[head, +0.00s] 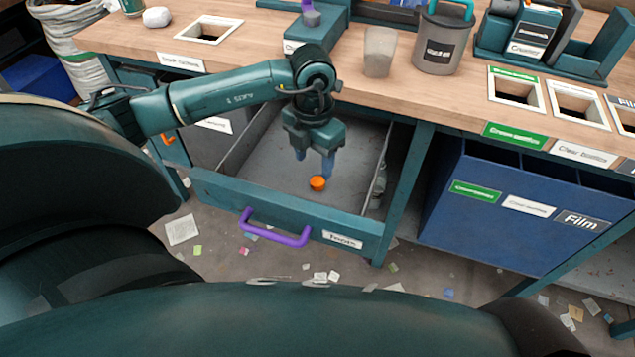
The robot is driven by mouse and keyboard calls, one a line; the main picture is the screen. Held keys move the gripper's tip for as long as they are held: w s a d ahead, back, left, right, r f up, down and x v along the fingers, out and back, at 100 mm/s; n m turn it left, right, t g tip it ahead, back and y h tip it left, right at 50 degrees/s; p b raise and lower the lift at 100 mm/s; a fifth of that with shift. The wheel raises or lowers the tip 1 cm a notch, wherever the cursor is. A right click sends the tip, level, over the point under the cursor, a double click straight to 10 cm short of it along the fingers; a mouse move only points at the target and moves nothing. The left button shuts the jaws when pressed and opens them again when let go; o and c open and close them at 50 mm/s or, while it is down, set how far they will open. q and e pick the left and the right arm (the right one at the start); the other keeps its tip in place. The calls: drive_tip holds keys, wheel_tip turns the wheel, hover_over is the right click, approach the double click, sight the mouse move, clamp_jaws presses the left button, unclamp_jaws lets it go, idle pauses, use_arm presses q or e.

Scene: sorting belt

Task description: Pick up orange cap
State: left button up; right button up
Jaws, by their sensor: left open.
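The orange cap (317,183) lies on the grey floor of the open drawer (262,165), towards its front right. My left gripper (314,167) points down into the drawer from above. Its two bluish fingers are spread apart. The fingertips are just above and behind the cap, close to it. I cannot tell whether they touch it. Nothing shows between the fingers. My right gripper is not in view.
The drawer has a purple handle (276,232) on its front. The wooden worktop (400,85) above holds a grey cup (379,52) and a lidded grey bin (441,38). A blue sorting bin (500,232) stands at right. Paper scraps litter the floor.

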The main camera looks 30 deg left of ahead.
sight(317, 176)
use_arm(q)
drive_tip(key=f, duration=0.5)
drive_tip(key=shift+w+d+f+b, duration=0.25)
drive_tip(key=shift+f+b, duration=0.1)
drive_tip(key=shift+b, duration=0.05)
drive_tip(key=c, duration=1)
